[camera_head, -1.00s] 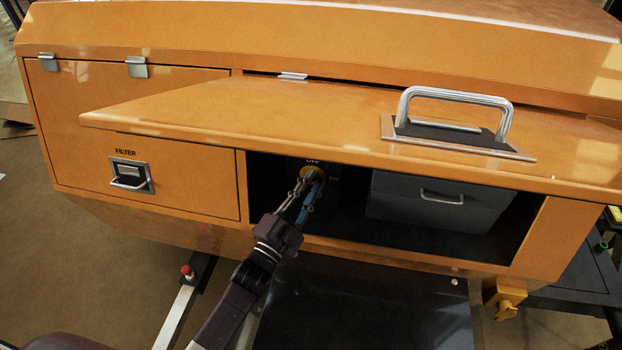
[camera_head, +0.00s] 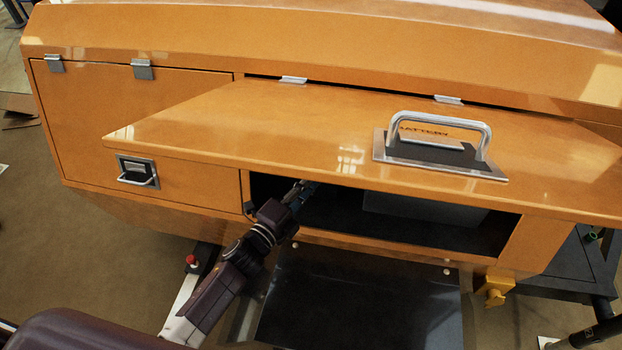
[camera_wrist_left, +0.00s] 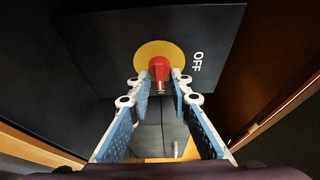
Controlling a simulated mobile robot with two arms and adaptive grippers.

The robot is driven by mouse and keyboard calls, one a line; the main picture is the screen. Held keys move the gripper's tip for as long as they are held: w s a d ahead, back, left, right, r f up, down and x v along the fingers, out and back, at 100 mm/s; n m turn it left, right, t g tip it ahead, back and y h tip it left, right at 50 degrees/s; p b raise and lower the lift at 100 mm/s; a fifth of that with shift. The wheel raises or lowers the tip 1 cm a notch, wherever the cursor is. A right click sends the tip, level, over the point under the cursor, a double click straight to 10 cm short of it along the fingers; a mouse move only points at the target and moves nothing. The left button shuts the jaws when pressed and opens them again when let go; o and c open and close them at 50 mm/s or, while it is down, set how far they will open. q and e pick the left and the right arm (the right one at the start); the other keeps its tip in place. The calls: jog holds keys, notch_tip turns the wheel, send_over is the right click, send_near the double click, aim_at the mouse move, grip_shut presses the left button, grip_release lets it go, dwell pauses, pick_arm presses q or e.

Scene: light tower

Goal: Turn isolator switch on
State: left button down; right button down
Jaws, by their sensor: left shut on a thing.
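The isolator switch is a red knob (camera_wrist_left: 160,68) on a round yellow plate (camera_wrist_left: 146,55), fixed to a dark panel (camera_wrist_left: 215,25) with the word OFF beside it. My left gripper (camera_wrist_left: 160,82) is shut on the red knob, its blue-padded fingers on either side of it in the left wrist view. In the head view my left gripper (camera_head: 303,190) reaches into the open compartment under the orange battery lid (camera_head: 250,120). The lid hides the switch there. My right gripper is not in view.
The raised lid, with its metal handle (camera_head: 440,130), overhangs the compartment closely above my left gripper. A grey box (camera_head: 425,208) sits to the right inside. The filter panel's latch (camera_head: 137,172) is at the left. A yellow fitting (camera_head: 494,289) sticks out below right.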

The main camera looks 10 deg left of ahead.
pick_arm(q)
jog(key=shift+f, duration=0.15)
jog(key=c, duration=2.1)
grip_release()
jog(key=shift+s, duration=0.15)
jog(key=v, duration=1.2)
